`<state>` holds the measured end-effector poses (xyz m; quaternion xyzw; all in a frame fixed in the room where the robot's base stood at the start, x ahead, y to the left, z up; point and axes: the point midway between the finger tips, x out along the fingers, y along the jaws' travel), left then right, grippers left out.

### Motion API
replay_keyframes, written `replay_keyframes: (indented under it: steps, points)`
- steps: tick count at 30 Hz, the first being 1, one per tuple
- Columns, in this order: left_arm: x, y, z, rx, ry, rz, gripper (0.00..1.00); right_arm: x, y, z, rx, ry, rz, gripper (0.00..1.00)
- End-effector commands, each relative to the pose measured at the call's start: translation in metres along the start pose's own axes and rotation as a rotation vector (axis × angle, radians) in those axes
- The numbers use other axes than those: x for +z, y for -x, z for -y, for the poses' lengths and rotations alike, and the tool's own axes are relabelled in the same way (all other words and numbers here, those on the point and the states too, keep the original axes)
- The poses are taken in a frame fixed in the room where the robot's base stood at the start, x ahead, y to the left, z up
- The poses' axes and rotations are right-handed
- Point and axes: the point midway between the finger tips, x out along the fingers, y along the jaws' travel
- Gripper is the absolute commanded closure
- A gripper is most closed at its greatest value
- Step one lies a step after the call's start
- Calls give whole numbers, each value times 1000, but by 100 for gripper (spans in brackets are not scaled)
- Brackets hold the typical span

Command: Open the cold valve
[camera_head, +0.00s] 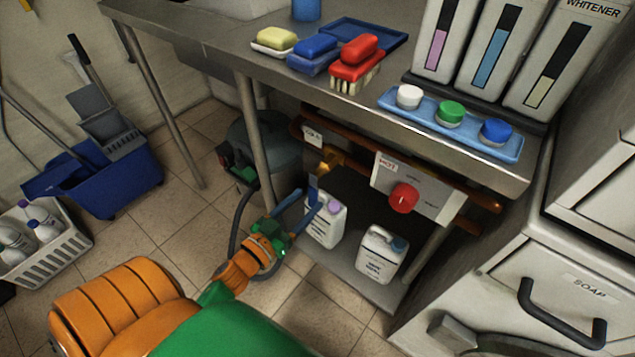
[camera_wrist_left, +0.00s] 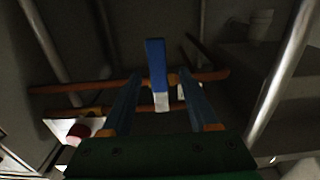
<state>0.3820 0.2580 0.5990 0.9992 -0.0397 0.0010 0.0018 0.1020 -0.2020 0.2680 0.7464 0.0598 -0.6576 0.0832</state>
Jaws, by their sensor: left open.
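The cold valve's blue lever (camera_head: 313,188) hangs down from a brass body (camera_head: 330,160) on the copper pipe under the steel counter. A small white label (camera_head: 313,136), apparently "COLD", is beside it. My left gripper (camera_head: 308,195) is open and empty at the lever, with its two blue fingers apart. In the left wrist view the blue lever (camera_wrist_left: 155,62) shows upright between the two fingers (camera_wrist_left: 158,82). I cannot tell whether either finger touches it. My right gripper is in neither view.
A red hot valve knob (camera_head: 404,198) sits on a white plate to the right. White jugs (camera_head: 380,252) stand on the lower shelf. A counter leg (camera_head: 258,145) and a grey bin (camera_head: 250,140) are left of the valve. The counter edge (camera_head: 460,150) hangs above.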

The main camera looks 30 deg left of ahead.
Motion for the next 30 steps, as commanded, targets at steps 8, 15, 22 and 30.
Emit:
replay_keyframes:
  steps: [8, 15, 22, 30]
  points:
    - [0, -54, 0, 0, -2, -3, 40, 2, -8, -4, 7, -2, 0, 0]
    - [0, -66, 0, -1, -1, 1, 40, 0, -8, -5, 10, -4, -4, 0]
    - [0, -65, 0, -1, -1, 1, 72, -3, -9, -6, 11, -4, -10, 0]
    - [0, -65, 0, -1, -1, 2, 100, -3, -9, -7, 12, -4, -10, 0]
